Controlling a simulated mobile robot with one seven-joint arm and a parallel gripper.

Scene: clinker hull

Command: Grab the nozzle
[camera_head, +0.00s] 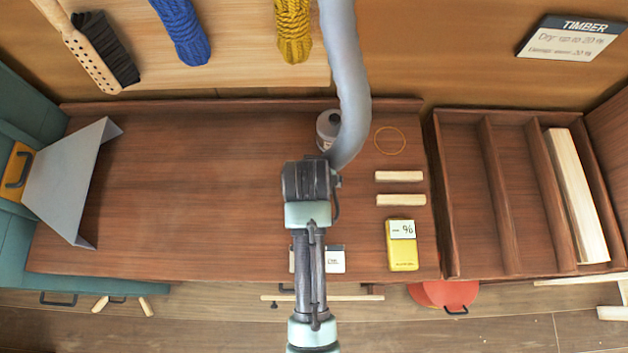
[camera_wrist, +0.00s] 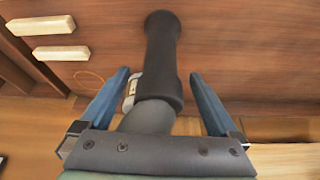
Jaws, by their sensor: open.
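The nozzle (camera_wrist: 162,55) is a black tube with a wider dark collar, at the end of a grey hose (camera_wrist: 150,119) in the wrist view. My gripper (camera_wrist: 159,75) is open, with one blue finger on each side of the nozzle's collar and hose end. Gaps show between the fingers and the nozzle, so it is not gripped. In the head view the grey hose (camera_head: 348,85) hangs from the top and curves down to the bench beside my wrist. My arm hides the nozzle and my fingertips there.
A small bottle (camera_head: 325,128) stands close behind my wrist. On the bench (camera_head: 180,190), two wooden blocks (camera_head: 399,176), an orange ring (camera_head: 390,140) and a yellow box (camera_head: 402,255) lie to the right. A divided tray (camera_head: 462,200) is further right. The bench's left half is mostly clear.

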